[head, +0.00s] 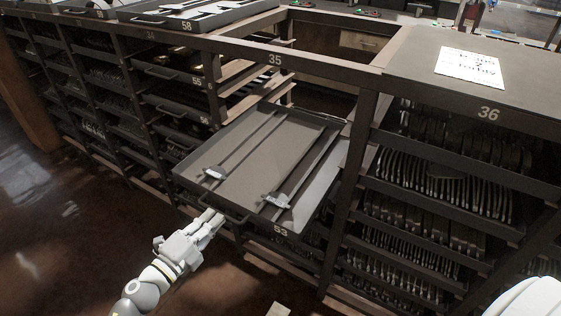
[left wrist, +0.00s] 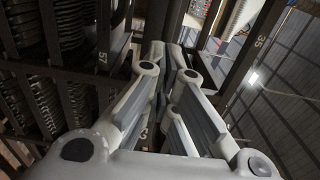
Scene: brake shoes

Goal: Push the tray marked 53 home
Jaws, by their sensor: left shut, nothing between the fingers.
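The tray marked 53 (head: 262,146) is a shallow grey tray pulled far out of the rack below the number 35, its number at the right end of its front. It has a dark handle (head: 223,210) in the middle of its front edge. Two long thin bars with light end pieces lie in it. My left gripper (head: 215,217) is shut and empty, its fingertips close to the handle; I cannot tell whether they touch. The shut fingers also show in the left wrist view (left wrist: 178,50). My right gripper is not in view.
The rack section marked 36 (head: 490,112) stands at the right, full of brake shoes, with a paper sign (head: 470,67) on top. Closed trays 55 and 56 (head: 180,107) are left of the open tray. Tray 58 (head: 215,14) lies on top. The floor at left is clear.

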